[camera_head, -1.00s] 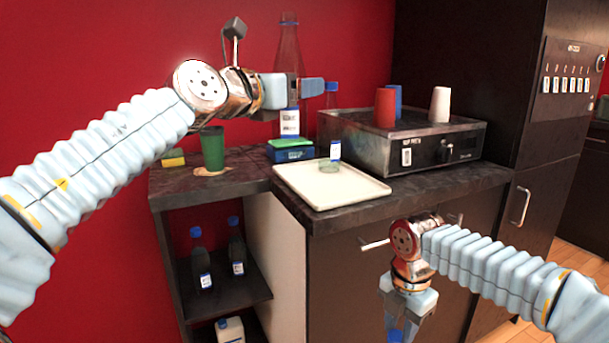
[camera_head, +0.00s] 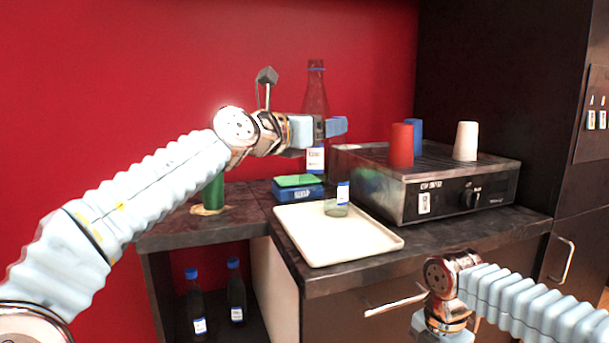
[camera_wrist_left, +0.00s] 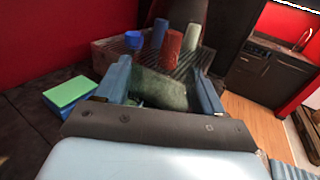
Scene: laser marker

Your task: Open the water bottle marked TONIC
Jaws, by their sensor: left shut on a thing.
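A tall clear bottle (camera_head: 316,97) stands upright in my left gripper (camera_head: 321,128), with a blue band near its top. Its label, too small to read, shows just below the fingers. In the left wrist view the fingers (camera_wrist_left: 163,85) are shut on its dark, greenish see-through body (camera_wrist_left: 165,90).
A white tray (camera_head: 330,250) lies on the dark counter. A green cup (camera_head: 213,192) is at left. Two capped bottles (camera_head: 196,305) stand on the shelf below.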

